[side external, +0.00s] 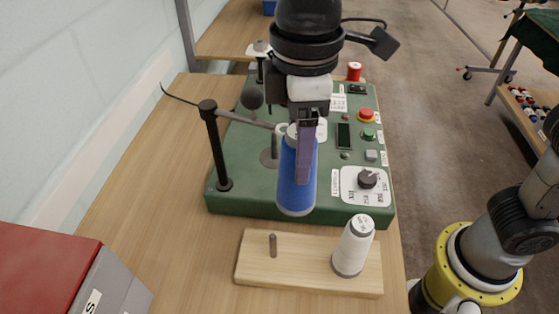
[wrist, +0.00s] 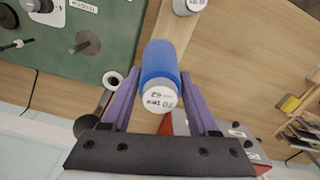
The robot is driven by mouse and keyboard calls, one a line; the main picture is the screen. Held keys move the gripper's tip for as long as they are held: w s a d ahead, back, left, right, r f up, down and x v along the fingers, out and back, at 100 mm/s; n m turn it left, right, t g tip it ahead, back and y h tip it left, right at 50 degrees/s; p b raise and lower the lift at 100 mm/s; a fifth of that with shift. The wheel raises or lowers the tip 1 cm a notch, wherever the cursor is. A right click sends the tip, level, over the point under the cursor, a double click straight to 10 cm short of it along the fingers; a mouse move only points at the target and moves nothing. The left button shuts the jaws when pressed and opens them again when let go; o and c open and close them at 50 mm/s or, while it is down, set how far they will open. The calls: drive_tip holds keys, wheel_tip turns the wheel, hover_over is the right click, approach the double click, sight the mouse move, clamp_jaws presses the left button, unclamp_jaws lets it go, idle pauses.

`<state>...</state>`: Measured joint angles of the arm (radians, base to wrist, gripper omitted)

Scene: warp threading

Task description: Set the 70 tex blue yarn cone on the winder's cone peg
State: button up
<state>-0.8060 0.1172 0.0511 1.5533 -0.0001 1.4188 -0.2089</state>
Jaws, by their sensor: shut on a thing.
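The blue yarn cone (side external: 294,192) is held roughly upright between the purple fingers of my gripper (side external: 304,178), above the front part of the green winder. In the wrist view the blue cone (wrist: 160,65) sits between both fingers, and its pale end label appears to read 70 tex. The winder (side external: 235,190) carries a thin grey peg (side external: 274,146) on a round base, just left of and behind the cone. In the wrist view this peg (wrist: 84,46) stands bare, apart from the cone. The cone hides part of the winder top in the side view.
A wooden board (side external: 305,270) in front of the winder has one bare peg (side external: 273,245) and a white cone (side external: 354,246). A black post (side external: 216,150) with a thin arm stands left. Control knobs and buttons line the winder's right. A red-topped box (side external: 45,270) lies front left.

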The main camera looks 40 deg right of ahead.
drive_tip(key=d+r+n, duration=0.2)
drive_tip(key=d+r, duration=0.1)
drive_tip(key=d, duration=0.2)
drive_tip(key=w+d+f+m, duration=0.3)
drive_tip(key=w+d+m, duration=0.4)
drive_tip(key=w+d, duration=0.3)
drive_tip(key=w+d+f+m, duration=0.2)
drive_tip(key=w+d+m, duration=0.5)
drive_tip(key=d, duration=0.5)
drive_tip(key=a+r+n, duration=0.2)
drive_tip(key=a+n, duration=0.1)
drive_tip(key=a, duration=0.6)
drive_tip(key=a+r+n, duration=0.2)
drive_tip(key=a+r, duration=0.1)
drive_tip(key=a, duration=0.7)
drive_tip(key=shift+s+d+f, duration=0.1)
drive_tip(key=shift+d+f, duration=0.05)
drive_tip(key=shift+f, duration=2.7)
drive_tip(key=shift+s+d+f, duration=0.1)
drive_tip(key=shift+f, duration=2.75)
drive_tip(key=shift+f, duration=0.7)
drive_tip(key=o, duration=1.2)
